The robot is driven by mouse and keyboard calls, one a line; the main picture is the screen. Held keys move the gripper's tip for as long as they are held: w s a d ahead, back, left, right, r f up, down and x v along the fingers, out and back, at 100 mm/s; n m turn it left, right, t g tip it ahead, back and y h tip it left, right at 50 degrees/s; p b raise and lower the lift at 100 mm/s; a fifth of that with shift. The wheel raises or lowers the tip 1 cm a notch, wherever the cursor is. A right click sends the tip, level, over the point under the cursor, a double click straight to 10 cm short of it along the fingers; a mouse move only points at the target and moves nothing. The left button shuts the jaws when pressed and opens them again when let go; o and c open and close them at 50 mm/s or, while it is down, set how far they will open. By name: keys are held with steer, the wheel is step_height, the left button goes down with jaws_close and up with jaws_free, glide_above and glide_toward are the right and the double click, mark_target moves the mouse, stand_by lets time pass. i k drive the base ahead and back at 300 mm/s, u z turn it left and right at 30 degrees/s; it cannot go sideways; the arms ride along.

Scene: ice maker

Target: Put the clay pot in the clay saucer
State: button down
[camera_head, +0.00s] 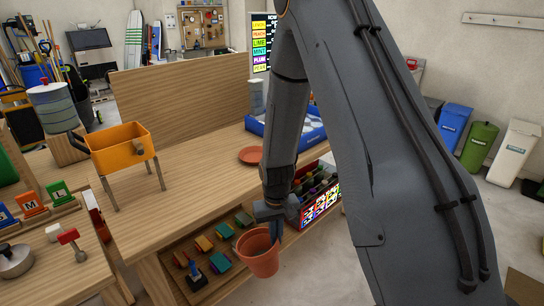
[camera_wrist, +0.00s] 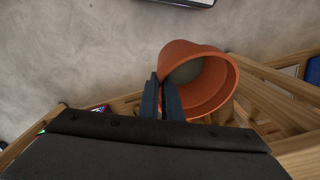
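The orange-brown clay pot (camera_head: 258,254) hangs in the air in front of the wooden bench, open side up and slightly tilted. My gripper (camera_head: 276,226) is shut on the pot's rim wall. In the wrist view my gripper's two dark fingers (camera_wrist: 165,98) pinch the rim of the clay pot (camera_wrist: 205,80), and its hollow inside faces the camera. The clay saucer (camera_head: 251,155) lies flat on the bench top, partly hidden behind my arm. The pot is lower than the bench top and apart from the saucer.
An orange bin on legs (camera_head: 122,148) stands on the bench (camera_head: 190,178) left of the saucer. A blue tray (camera_head: 312,134) lies behind my arm. Coloured blocks (camera_head: 222,230) sit on a lower shelf. The bench top left of the saucer is bare.

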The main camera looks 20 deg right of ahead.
mark_target(255, 158)
steer(key=z, duration=2.1)
steer(key=i, duration=1.25)
steer(key=u, duration=3.5)
steer(key=i, duration=0.4)
steer(key=z, duration=0.05)
